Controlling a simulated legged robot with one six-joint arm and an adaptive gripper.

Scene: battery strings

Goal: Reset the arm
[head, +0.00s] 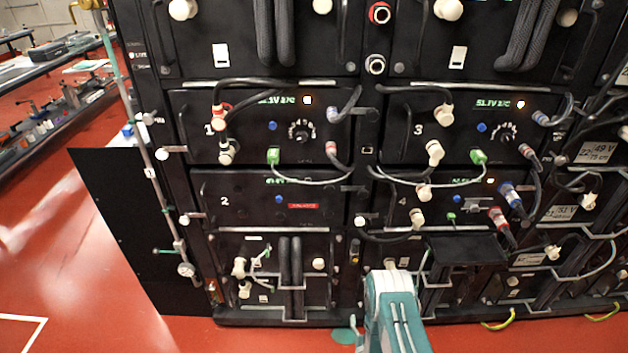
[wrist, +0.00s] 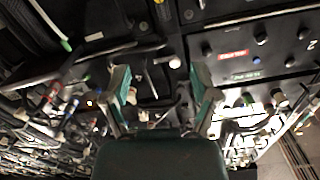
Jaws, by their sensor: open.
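My arm shows at the bottom of the head view as a white and teal link in front of the rack; the gripper itself cannot be made out there. In the wrist view my gripper (wrist: 163,98) is open, its two teal fingers spread apart with nothing held between them. The battery rack (head: 365,200) stands behind the arm, and its panels and cables also show in the wrist view, which looks turned over. Whether the fingers touch the rack cannot be told.
A dark shelf (head: 465,248) juts out at lower right. Red floor (head: 60,225) is open at the left, with benches (head: 60,70) behind it.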

